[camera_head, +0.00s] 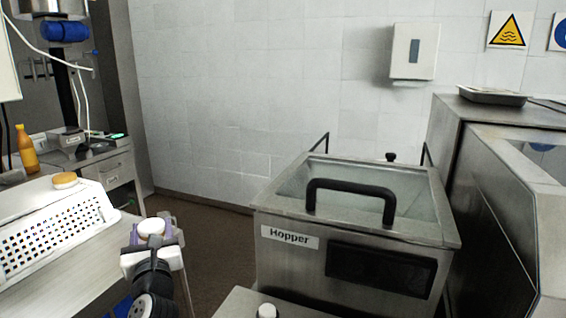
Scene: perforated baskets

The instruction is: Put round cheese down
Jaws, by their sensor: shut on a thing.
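My gripper (158,222) is low in the head view, left of centre, at the end of my dark arm. It is shut on a small white round thing, which looks like the round cheese (151,226). The cheese shows between the pale fingers, at the right-hand edge of the white worktop (105,275). Whether it touches any surface is hard to tell. A white perforated basket (55,237) lies to the left, apart from the gripper. A yellow-brown round item (65,180) shows at the basket's far rim; what it rests on is unclear.
A steel hopper (290,237) with a black handle (350,187) stands right of the gripper. An orange bottle (26,148) stands at the back left. Dark floor shows between worktop and hopper.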

